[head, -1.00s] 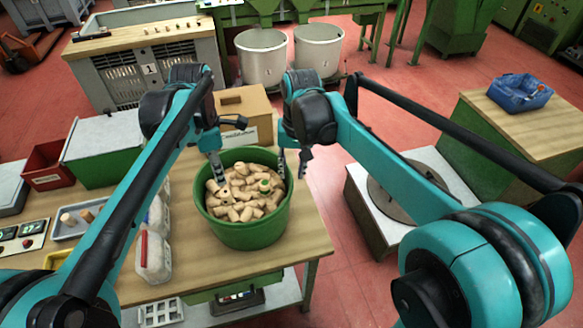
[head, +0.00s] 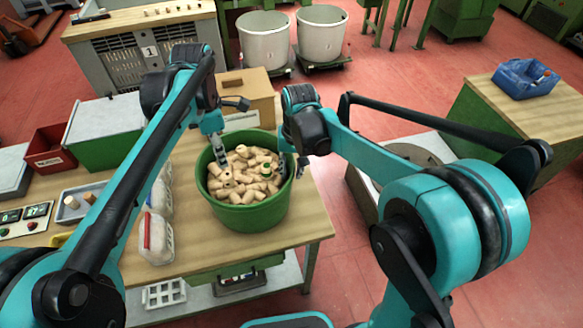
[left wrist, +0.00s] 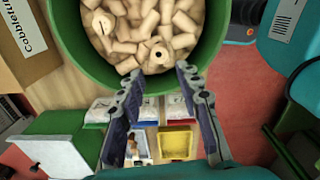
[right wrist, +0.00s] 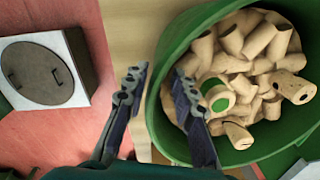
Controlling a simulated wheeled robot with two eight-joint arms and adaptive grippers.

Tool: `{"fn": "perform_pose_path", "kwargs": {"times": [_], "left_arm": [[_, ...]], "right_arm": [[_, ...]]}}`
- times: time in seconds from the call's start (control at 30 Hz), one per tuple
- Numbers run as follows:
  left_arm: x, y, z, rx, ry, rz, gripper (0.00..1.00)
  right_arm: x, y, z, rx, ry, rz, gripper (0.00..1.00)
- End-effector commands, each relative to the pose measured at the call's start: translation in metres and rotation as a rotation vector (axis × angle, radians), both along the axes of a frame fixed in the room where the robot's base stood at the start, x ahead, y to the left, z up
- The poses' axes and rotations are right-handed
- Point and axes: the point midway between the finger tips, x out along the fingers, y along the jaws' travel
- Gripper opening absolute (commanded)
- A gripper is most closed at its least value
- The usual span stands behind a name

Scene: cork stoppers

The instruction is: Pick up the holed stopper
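Cork stoppers fill a green bucket (head: 246,218) on the wooden table. In the left wrist view, a stopper with a dark round hole in its end (left wrist: 160,54) lies near the bucket's rim, just beyond my left gripper (left wrist: 160,78). That gripper is open and empty; in the head view it is at the bucket's left inner side (head: 222,155). My right gripper (right wrist: 159,75) is open and empty at the bucket's right rim. A green-ended stopper (right wrist: 219,98), a speckled one (right wrist: 294,87) and one with a dark slit (right wrist: 237,135) show in the right wrist view.
A cardboard box (head: 250,100) stands behind the bucket.

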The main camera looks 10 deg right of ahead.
Motion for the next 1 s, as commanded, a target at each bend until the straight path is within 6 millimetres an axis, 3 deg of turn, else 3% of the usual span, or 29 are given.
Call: {"fn": "perform_pose_path", "kwargs": {"times": [0.03,0.07,0.27,0.37,0.5,0.8,1.0], "left_arm": [[0.000,0.000,0.000,0.000,0.000,0.000,0.34],[0.000,0.000,0.000,0.000,0.000,0.000,0.34],[0.000,0.000,0.000,0.000,0.000,0.000,0.34],[0.001,0.002,0.003,0.000,0.000,0.004,0.51],[0.005,0.007,0.008,0.000,0.000,0.017,0.51],[0.005,0.006,-0.041,0.000,0.000,0.015,0.51],[0.004,0.006,-0.059,0.000,0.000,0.015,0.51]], "right_arm": [[0.000,0.000,0.000,0.000,0.000,0.000,0.08],[0.000,0.000,0.000,0.000,0.000,0.000,0.00],[0.000,0.000,0.000,0.000,0.000,0.000,0.00],[0.000,0.000,0.000,0.000,0.000,0.000,0.00],[0.000,0.000,0.000,0.000,0.000,0.000,0.00],[0.000,0.000,0.000,0.000,0.000,0.000,0.00],[0.000,0.000,0.000,0.000,0.000,0.000,0.00]]}}
